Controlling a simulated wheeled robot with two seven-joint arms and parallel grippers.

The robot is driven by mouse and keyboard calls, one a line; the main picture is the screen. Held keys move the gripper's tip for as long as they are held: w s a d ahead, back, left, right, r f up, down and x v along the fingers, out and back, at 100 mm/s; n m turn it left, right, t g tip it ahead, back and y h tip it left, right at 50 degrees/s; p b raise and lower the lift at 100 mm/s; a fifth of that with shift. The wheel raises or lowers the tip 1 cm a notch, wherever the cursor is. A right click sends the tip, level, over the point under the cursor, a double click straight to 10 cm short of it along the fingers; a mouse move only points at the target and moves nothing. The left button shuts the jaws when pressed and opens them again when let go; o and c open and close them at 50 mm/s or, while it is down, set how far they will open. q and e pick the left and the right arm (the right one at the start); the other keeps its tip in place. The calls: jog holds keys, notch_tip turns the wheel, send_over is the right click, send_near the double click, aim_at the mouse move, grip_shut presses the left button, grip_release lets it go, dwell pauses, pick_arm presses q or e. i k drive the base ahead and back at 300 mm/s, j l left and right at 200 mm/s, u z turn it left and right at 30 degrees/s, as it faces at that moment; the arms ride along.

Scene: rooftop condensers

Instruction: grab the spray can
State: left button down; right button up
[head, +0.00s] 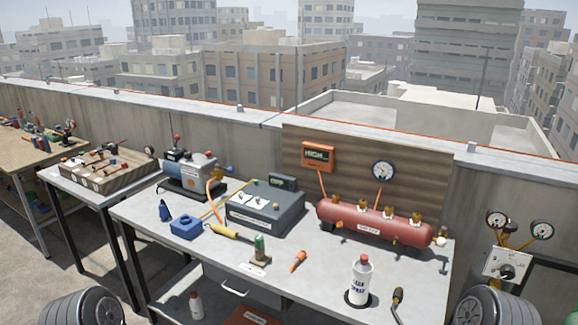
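A white can with blue lettering and a red cap (361,282) stands upright on the workbench near its front right edge. It looks like the spray can, but its lettering is too small to read. A dark ring or disc (348,298) shows around its base. A smaller white bottle with a red cap (196,306) stands lower down, below the bench top at the left. Neither of my grippers is in view.
On the grey bench (315,275), a dark-handled tool (397,302) lies just right of the can, and an orange screwdriver (299,261) lies left of it. A red tank (372,222) sits behind. A gauge panel (507,266) stands at the right.

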aim_at(361, 273)
jog(key=i, duration=0.45)
jog(key=z, duration=1.6)
